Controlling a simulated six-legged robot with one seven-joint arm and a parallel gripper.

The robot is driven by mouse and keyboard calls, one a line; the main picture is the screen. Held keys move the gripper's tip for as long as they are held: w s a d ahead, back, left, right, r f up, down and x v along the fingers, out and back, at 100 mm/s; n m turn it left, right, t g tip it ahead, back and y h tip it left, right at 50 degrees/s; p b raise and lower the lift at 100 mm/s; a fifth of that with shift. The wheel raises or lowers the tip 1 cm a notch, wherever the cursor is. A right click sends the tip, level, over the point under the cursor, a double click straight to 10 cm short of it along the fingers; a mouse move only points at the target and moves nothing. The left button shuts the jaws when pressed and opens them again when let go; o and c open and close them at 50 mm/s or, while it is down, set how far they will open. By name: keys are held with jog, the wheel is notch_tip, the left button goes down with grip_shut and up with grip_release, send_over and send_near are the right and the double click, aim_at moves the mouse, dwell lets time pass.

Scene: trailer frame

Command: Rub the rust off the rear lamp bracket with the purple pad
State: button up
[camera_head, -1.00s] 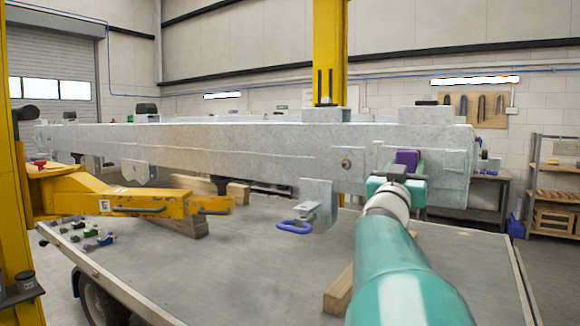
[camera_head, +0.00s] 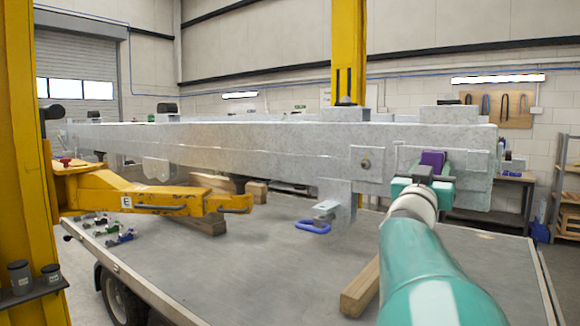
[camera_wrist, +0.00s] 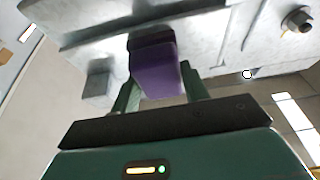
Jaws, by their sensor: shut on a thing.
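The purple pad (camera_head: 432,160) is held in my gripper (camera_head: 428,178) near the right end of the grey trailer frame (camera_head: 270,145). In the wrist view the pad (camera_wrist: 155,72) sits between the two green fingers of my gripper (camera_wrist: 160,88), which are shut on it. The pad's dark far face is against or very close to the grey metal; I cannot tell if it touches. The metal behind the pad is partly hidden by it. I cannot clearly pick out the rear lamp bracket, and no rust patch shows there.
A plate with a bolt (camera_head: 365,164) lies left of my gripper. A hanging bracket (camera_head: 337,200) and a blue ring (camera_head: 312,226) are below the frame.

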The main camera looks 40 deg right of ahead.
jog(key=shift+w+a, duration=0.15)
jog(key=shift+w, duration=1)
jog(key=shift+w+a, duration=0.1)
jog(key=shift+w, duration=1)
jog(key=shift+a, duration=0.1)
jog(key=shift+s+a, duration=0.15)
jog(key=shift+a, duration=0.8)
jog(key=shift+s+a, duration=0.2)
jog(key=shift+a, duration=0.75)
jog(key=shift+s+a, duration=0.15)
jog(key=shift+a, duration=0.8)
